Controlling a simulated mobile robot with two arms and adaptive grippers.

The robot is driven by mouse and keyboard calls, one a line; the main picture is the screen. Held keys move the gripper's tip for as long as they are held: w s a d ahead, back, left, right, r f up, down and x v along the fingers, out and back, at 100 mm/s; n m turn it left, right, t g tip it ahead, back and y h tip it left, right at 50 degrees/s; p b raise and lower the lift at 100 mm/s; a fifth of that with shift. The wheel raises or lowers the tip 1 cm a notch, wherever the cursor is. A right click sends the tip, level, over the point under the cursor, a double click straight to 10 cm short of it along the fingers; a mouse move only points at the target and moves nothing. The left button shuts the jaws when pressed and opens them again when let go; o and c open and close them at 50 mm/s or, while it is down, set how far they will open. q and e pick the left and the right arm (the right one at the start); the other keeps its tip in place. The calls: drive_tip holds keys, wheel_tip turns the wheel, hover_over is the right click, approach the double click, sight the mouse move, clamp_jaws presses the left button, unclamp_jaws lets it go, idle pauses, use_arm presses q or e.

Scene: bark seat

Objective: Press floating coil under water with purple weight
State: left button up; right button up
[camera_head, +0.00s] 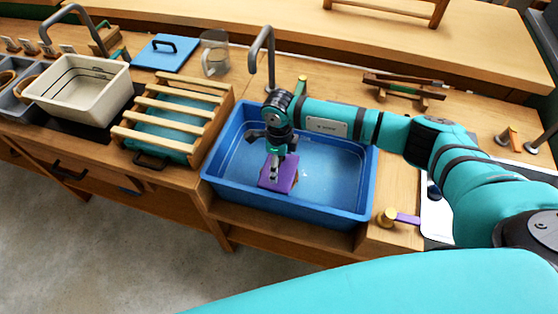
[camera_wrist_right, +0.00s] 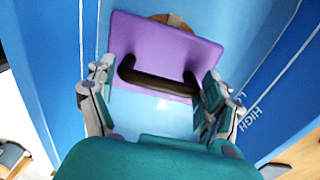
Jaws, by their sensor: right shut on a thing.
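The purple weight (camera_head: 287,180) is a flat plate inside the blue basin (camera_head: 214,172), toward its front left. In the right wrist view the purple weight (camera_wrist_right: 150,43) carries a dark bar handle (camera_wrist_right: 157,82). My right gripper (camera_head: 274,172) reaches down into the basin and is shut on the weight's handle; its fingers (camera_wrist_right: 155,95) sit at the handle's two ends. A small brown curved part, likely the coil (camera_wrist_right: 172,20), shows at the plate's far edge; the plate hides the rest. I cannot tell how deep it lies. My left gripper is out of view.
A wooden slatted rack (camera_head: 160,118) stands left of the basin, and a grey tap (camera_head: 262,42) rises behind it. A cream tub (camera_head: 77,95), a blue lid (camera_head: 163,53) and a clear jug (camera_head: 214,52) are further left. A purple-handled tool (camera_head: 407,218) lies right of the basin.

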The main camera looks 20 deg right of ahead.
drive_tip(key=shift+f+b, duration=1.85)
drive_tip(key=shift+f, duration=0.4)
drive_tip(key=shift+r, duration=0.15)
drive_tip(key=o, duration=1.5)
drive_tip(key=shift+o, duration=0.2)
wheel_tip(320, 180, up, 10)
drive_tip(key=p, duration=0.7)
drive_tip(key=shift+r, duration=0.2)
wheel_tip(320, 180, up, 7)
drive_tip(key=p, duration=0.4)
drive_tip(key=shift+f, duration=0.2)
